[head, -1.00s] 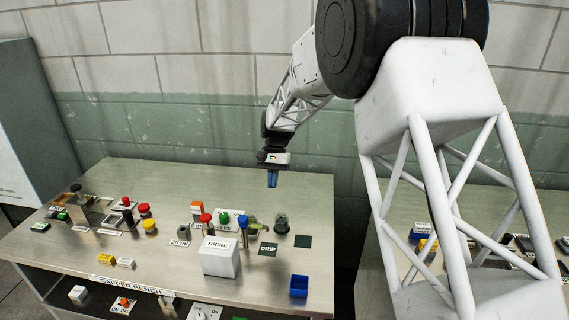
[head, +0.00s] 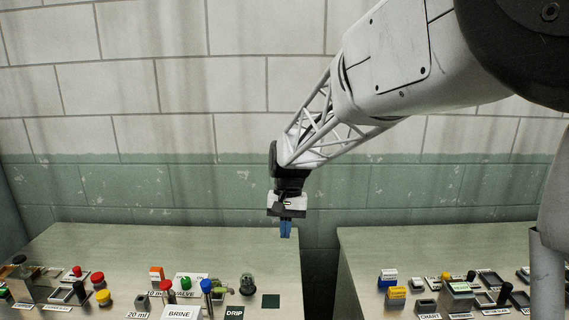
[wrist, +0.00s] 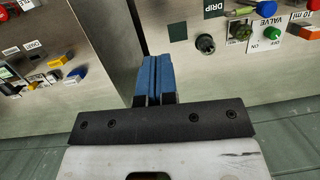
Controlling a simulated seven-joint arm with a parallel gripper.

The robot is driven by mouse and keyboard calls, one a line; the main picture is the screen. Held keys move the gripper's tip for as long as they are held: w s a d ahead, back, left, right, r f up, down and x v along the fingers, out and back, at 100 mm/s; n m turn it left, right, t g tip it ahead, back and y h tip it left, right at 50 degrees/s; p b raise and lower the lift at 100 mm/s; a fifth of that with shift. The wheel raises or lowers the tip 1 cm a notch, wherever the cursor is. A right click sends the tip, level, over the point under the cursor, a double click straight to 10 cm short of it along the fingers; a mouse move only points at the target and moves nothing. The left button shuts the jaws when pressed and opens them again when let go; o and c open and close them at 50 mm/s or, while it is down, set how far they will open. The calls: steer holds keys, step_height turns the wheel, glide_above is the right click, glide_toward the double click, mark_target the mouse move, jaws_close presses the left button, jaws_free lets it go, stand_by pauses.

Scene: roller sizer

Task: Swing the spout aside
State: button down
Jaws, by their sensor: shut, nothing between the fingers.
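My gripper (head: 285,229) hangs over the back right corner of the left bench, fingers pointing down. Its two blue fingers are pressed together with nothing between them, as the wrist view (wrist: 154,80) also shows. An olive-green piece (head: 222,290), perhaps the spout, lies between a blue-topped post (head: 206,287) and a dark round knob (head: 248,284). It also shows at the top of the wrist view (wrist: 238,14). I cannot tell its exact shape or which way it points. My gripper is apart from it, higher and to its right.
The DRIP label (head: 234,313) and a dark square (head: 271,301) lie in front of the knob. A white BRINE box (head: 180,314) stands left of them. Red and yellow knobs crowd the bench's left. A gap separates the right bench (head: 420,240); a tiled wall stands behind.

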steer(key=s+d+r+t, duration=0.1)
steer(key=s+d+r, duration=0.1)
steer(key=s+d, duration=0.5)
steer(key=s+d+r+t, duration=0.25)
steer(key=s+d, duration=0.25)
steer(key=s, duration=0.4)
steer(key=s+d+f+t, duration=0.1)
steer(key=s+d, duration=0.2)
steer(key=s, duration=0.5)
steer(key=s+d+f, duration=0.2)
steer(key=s+d, duration=0.1)
steer(key=s, duration=0.5)
steer(key=shift+d+t+h, duration=0.15)
steer(key=shift+t+h, duration=0.2)
steer(key=shift+h, duration=0.05)
